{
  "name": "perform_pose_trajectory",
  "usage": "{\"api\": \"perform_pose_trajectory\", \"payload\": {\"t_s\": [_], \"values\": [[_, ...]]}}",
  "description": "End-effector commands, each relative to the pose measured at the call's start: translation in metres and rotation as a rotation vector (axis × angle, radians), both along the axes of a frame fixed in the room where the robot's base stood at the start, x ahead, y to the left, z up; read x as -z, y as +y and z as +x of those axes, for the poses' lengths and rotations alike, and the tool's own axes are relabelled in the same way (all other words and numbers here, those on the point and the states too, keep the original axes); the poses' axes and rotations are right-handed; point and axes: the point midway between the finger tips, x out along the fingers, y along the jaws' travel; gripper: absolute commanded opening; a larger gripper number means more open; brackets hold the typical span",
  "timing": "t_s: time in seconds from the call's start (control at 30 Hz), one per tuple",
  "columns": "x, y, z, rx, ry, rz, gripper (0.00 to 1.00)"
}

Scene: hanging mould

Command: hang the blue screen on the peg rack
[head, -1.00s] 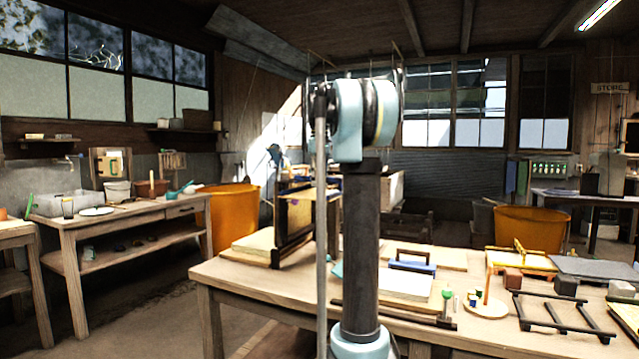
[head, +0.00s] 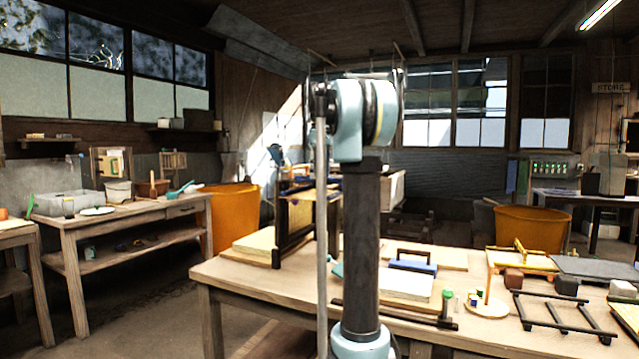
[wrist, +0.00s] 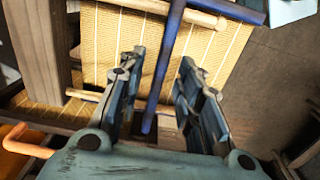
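In the wrist view a long blue bar (wrist: 163,75), which looks like part of the blue screen's frame, runs between the two fingers of my gripper (wrist: 165,68). The fingers stand apart with a gap beside the bar; I see no clear contact. Another blue bar (wrist: 232,10) crosses at the top. Behind lies a yellow ribbed panel (wrist: 115,45) with pale lines; I cannot tell whether it belongs to the blue screen. Wooden rods, perhaps rack pegs (wrist: 205,18), cross near it. In the head view a dark upright frame (head: 281,225) stands on the table; my column hides much beyond it.
The table (head: 225,275) holds stacked boards (head: 250,252), a blue block (head: 412,267) with a dark handle, and a low dark rack (head: 560,325) at right. Orange tubs (head: 235,210) stand behind. In the wrist view a thick wooden post (wrist: 38,50) is close at left.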

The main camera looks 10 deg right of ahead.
Motion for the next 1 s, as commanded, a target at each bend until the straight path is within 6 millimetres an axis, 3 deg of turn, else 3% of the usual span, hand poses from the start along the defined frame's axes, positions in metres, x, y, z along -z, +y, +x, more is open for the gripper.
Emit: {"api": "perform_pose_trajectory", "payload": {"t_s": [0.3, 0.5, 1.0], "values": [[-0.056, 0.0, 0.0, 0.0, 0.0, 0.0, 0.32], [-0.078, 0.0, 0.001, 0.0, 0.001, 0.001, 0.32], [-0.088, 0.0, 0.0, 0.0, 0.001, 0.0, 0.32]]}}
